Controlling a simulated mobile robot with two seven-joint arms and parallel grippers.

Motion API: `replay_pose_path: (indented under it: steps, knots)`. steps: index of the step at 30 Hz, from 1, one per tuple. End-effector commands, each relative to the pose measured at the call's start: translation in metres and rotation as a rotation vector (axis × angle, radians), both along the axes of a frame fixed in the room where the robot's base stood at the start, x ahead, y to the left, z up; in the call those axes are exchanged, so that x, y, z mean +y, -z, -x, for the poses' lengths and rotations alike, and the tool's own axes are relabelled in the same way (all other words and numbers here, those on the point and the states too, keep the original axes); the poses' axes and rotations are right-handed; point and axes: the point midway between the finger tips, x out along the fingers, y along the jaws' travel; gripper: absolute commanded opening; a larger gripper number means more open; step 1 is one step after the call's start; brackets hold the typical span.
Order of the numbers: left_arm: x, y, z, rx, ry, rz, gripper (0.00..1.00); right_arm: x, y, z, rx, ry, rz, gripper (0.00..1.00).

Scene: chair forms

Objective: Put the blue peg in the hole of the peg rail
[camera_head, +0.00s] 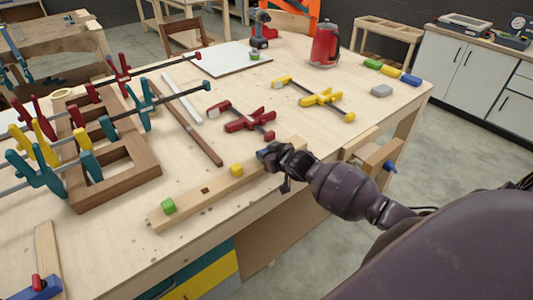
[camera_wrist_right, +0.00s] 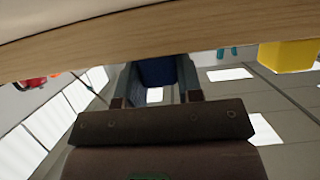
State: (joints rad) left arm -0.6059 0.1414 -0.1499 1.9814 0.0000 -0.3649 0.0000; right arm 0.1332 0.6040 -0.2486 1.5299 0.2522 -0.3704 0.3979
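The wooden peg rail (camera_head: 186,205) lies along the near edge of the table. A green peg (camera_head: 168,206) and a yellow peg (camera_head: 236,170) stand on it, with a dark empty hole (camera_head: 205,190) between them. My right gripper (camera_head: 268,155) is at the rail's right part, right of the yellow peg. In the right wrist view, the blue peg (camera_wrist_right: 158,72) is between its fingers, close to the rail (camera_wrist_right: 110,55). The gripper hides the peg's lower end, so I cannot tell whether it touches the rail. My left gripper is not in view.
Wooden frames (camera_head: 140,160) with several clamps fill the table's left. A red clamp (camera_head: 247,121) and a yellow clamp (camera_head: 322,98) lie behind the rail. Bare tabletop surrounds the rail's left end.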

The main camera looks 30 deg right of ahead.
Motion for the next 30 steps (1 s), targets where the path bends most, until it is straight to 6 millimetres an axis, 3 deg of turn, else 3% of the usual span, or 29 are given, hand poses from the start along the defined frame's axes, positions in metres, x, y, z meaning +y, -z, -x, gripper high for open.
replay_pose_path:
  steps: [1,5,16,20,30]
  knots:
    - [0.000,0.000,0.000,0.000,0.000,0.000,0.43,0.000,0.000,0.000,0.000,0.000,0.000,0.41]
    - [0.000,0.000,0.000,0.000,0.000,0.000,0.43,0.000,0.000,0.000,0.000,0.000,0.000,0.59]
    - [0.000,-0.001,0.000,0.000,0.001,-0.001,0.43,0.000,-0.004,0.003,0.002,0.000,0.000,0.59]
    - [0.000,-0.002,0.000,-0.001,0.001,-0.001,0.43,-0.001,-0.008,0.015,0.001,0.000,-0.001,0.59]
    - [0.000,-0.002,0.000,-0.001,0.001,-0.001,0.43,-0.005,-0.031,0.069,0.001,0.000,0.000,0.59]
